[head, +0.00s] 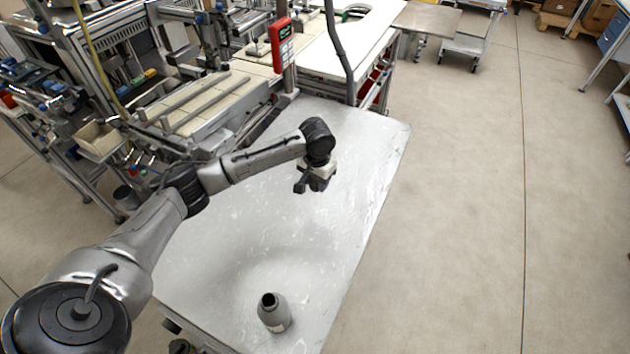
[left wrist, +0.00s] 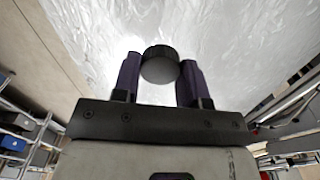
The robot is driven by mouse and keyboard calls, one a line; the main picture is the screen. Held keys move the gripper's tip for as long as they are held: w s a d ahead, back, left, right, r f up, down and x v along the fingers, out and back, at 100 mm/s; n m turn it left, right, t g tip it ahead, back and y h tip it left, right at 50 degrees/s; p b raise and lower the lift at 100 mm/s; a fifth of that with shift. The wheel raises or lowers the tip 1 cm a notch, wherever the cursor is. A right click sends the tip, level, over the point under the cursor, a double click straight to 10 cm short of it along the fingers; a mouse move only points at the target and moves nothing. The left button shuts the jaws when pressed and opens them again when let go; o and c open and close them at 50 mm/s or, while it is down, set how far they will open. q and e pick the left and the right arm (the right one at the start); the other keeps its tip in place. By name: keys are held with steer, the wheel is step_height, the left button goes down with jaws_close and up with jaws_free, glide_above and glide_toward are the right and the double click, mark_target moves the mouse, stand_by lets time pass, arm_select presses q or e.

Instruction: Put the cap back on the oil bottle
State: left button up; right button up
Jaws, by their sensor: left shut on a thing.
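The oil bottle (head: 273,312) stands upright on the near part of the metal table, with its dark mouth open at the top. It is grey with a pale label low on its side. My left gripper (head: 317,184) is over the far part of the table, well away from the bottle. In the left wrist view the gripper (left wrist: 160,75) is shut on a round black cap (left wrist: 160,64), held between its two fingertips. The cap is too small and dark to make out in the head view. My right gripper is not in view.
The worn metal table (head: 240,235) is otherwise clear between the gripper and the bottle. Machinery with a red control box (head: 281,45) and a hanging dark hose (head: 338,45) stands beyond the table. Open floor (head: 460,200) lies to the right.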

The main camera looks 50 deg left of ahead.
arm_select(q)
steer(key=s+d+r+m, duration=0.1)
steer(key=s+d+r, duration=0.1)
steer(key=d+r, duration=0.6)
steer(key=s+d+r+m, duration=0.2)
steer(key=d+r, duration=0.6)
steer(key=d, duration=0.7)
steer(key=shift+s, duration=0.15)
steer(key=shift+r, duration=0.1)
